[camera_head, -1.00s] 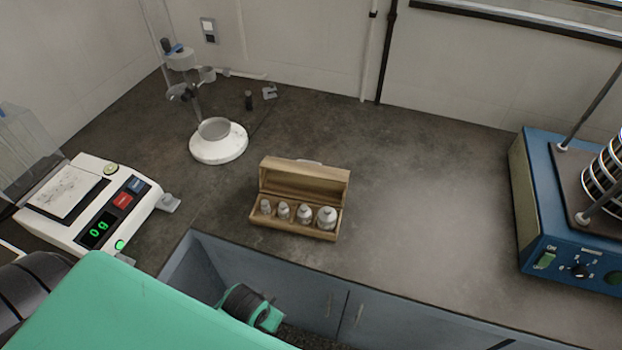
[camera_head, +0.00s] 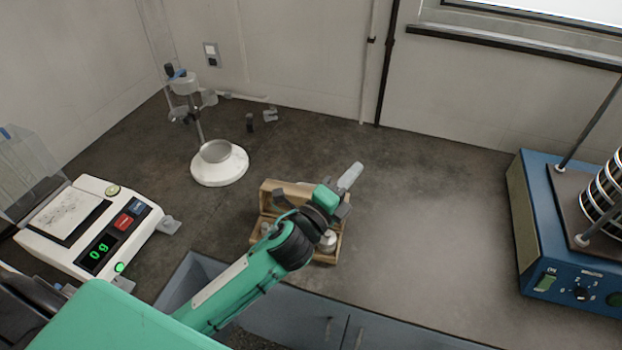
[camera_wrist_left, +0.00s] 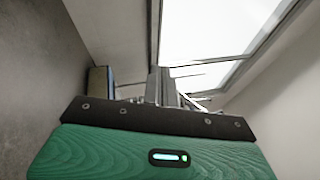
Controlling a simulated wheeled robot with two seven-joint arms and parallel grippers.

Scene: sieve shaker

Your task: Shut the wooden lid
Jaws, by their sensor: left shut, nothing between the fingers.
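The wooden box (camera_head: 262,236) sits on the bench with its wooden lid (camera_head: 271,193) standing open at the back. Metal weights (camera_head: 327,243) lie in the box, partly hidden by my left arm. My left gripper (camera_head: 352,175) is above the box, near the lid's right end, with its fingers shut and empty. They point up and to the right in the head view. I cannot tell whether they touch the lid. The left wrist view shows the gripper's grey fingers (camera_wrist_left: 163,85), but not the box. My right gripper is not in view.
A white-based stand (camera_head: 219,168) is behind and left of the box. A balance (camera_head: 90,228) reading 0 g is at the left. The blue sieve shaker (camera_head: 570,245) is at the right. The bench between box and shaker is clear.

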